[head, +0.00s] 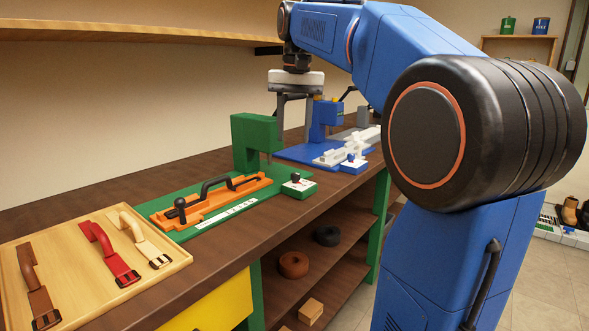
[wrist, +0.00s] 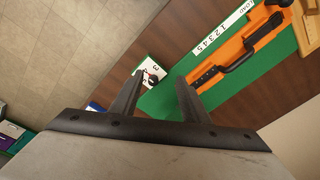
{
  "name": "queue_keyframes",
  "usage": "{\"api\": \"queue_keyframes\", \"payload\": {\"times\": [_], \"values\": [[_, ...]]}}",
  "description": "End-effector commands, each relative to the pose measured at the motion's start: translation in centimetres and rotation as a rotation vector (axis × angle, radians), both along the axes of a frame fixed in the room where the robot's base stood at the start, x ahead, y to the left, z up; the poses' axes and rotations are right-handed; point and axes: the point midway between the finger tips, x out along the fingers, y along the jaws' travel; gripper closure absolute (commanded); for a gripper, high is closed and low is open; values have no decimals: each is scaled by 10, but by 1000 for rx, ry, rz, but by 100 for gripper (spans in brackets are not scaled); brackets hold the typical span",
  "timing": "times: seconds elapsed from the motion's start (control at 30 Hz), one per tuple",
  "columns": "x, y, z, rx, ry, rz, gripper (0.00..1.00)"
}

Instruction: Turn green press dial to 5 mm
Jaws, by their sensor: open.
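The green press (head: 250,138) stands at the back of its green base plate (head: 175,232). Its dial is a black knob with some red on a white-topped green box (head: 297,187), at the plate's right end. The dial (wrist: 151,75) also shows in the wrist view, between my fingers as seen in the picture and some way beyond them. Its setting is too small to read. My gripper (head: 294,115) is open and empty, pointing down above the bench behind the dial; its fingertips (wrist: 157,84) are clear of the knob.
An orange slide (head: 215,200) with a black handle and a numbered strip (head: 226,214) lies on the plate. A blue press (head: 322,120) with its own dial box stands behind. Shelves lie below the bench.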

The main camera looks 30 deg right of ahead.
Motion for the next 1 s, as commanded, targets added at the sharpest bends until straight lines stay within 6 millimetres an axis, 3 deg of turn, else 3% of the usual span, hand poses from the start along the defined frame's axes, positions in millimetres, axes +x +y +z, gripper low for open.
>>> {"api": "queue_keyframes", "payload": {"times": [0.1, 0.23, 0.5, 0.67, 1.0], "values": [[24, -20, 17, 13, 30, -61, 58], [40, -36, 30, 24, 56, -110, 58], [50, -48, 37, 33, 78, -150, 58], [50, -47, 21, 33, 79, -149, 58], [51, -46, -38, 33, 80, -148, 58]]}}
